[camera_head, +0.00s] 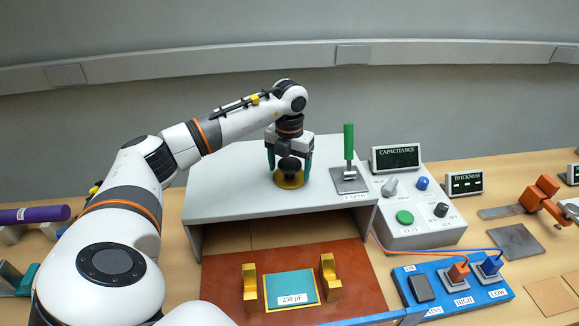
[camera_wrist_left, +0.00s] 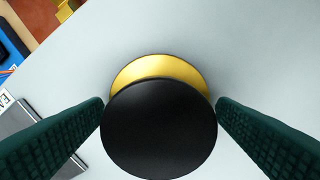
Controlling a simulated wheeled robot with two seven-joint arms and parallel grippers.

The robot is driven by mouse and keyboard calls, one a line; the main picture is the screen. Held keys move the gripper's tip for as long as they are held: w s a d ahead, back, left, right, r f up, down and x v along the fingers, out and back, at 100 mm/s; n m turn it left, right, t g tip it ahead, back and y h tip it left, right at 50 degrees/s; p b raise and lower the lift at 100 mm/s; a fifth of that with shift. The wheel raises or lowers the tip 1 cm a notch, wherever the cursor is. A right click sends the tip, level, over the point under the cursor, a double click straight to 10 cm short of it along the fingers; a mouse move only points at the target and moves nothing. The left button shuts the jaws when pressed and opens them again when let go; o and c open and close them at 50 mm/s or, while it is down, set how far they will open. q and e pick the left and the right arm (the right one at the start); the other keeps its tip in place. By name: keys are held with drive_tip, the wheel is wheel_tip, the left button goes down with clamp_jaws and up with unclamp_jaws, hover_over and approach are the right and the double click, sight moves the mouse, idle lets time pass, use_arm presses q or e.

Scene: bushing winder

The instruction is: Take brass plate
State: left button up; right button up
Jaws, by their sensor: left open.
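The brass plate (camera_head: 290,181) is a round gold disc with a black knob (camera_head: 289,165) on top. It rests on the grey raised shelf (camera_head: 235,190). In the left wrist view the brass plate (camera_wrist_left: 160,68) shows as a gold crescent behind the large black knob (camera_wrist_left: 158,128). My left gripper (camera_head: 289,172) reaches down from above with its green fingers on either side of the knob. In the wrist view the left gripper (camera_wrist_left: 160,112) is open, its fingertips close to the knob's sides; I cannot tell whether they touch. My right gripper is not in view.
A green-handled earth switch (camera_head: 348,150) stands on the shelf just right of the plate. Farther right is a grey control box (camera_head: 415,225) with a capacitance display (camera_head: 396,158). Below the shelf lie a teal 250 pF plate (camera_head: 290,288) between brass brackets and a blue switch panel (camera_head: 460,285).

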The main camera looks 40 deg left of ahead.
use_arm(q)
drive_tip(key=shift+f, duration=0.1)
drive_tip(key=c, duration=1.3)
drive_tip(key=shift+w, duration=0.1)
drive_tip(key=shift+c, duration=0.3)
